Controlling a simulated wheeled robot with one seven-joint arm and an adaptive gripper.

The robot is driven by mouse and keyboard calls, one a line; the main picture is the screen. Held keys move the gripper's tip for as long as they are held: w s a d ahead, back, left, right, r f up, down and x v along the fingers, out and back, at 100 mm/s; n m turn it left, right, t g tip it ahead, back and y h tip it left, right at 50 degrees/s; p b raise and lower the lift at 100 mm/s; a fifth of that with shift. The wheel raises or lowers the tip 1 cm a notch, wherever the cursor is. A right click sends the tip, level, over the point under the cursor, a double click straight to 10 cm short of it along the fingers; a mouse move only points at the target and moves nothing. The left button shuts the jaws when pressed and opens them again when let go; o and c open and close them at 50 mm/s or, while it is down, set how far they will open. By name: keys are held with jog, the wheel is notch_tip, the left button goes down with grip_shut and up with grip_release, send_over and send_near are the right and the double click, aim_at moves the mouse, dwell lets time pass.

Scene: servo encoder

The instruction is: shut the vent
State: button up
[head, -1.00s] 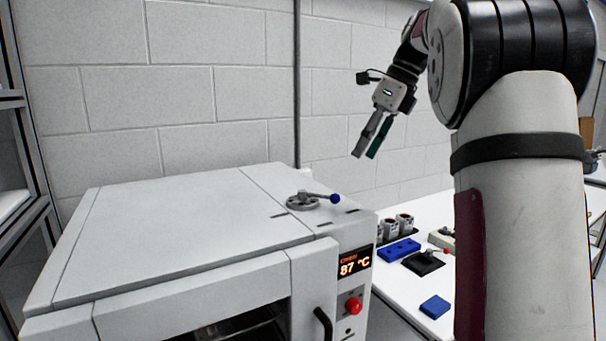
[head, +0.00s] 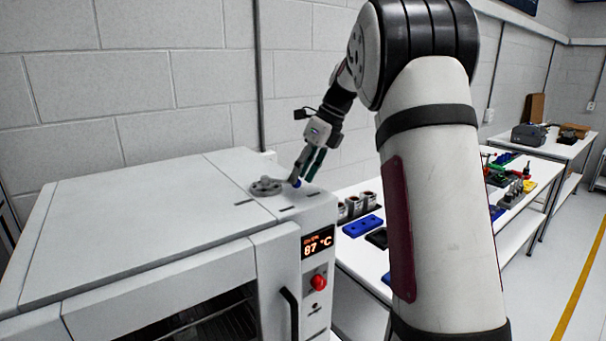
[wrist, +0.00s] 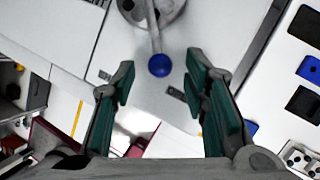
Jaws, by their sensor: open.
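The vent (head: 265,186) is a round grey metal disc on top of the white oven, near its right back part. Its lever ends in a blue ball (head: 297,183). In the wrist view the disc (wrist: 137,8) is cut off by the top edge, and the lever points toward me with the blue ball (wrist: 159,65) at its end. My gripper (head: 304,178) is low over the oven top at the ball. It is open, and in the wrist view its two green-padded fingers (wrist: 160,84) stand on either side of the ball's line, apart from it. The fingertips partly cover the ball in the head view.
The oven (head: 140,220) has short dark slots by the vent, a display reading 87 °C (head: 317,242), a red button (head: 319,282) and a black door handle (head: 291,315). A white bench at right holds cups and a blue block (head: 362,226). A wall stands behind.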

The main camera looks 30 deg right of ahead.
jog(key=shift+w+a+f, duration=0.2)
jog(key=shift+a+f, duration=0.05)
jog(key=shift+f, duration=0.4)
grip_shut()
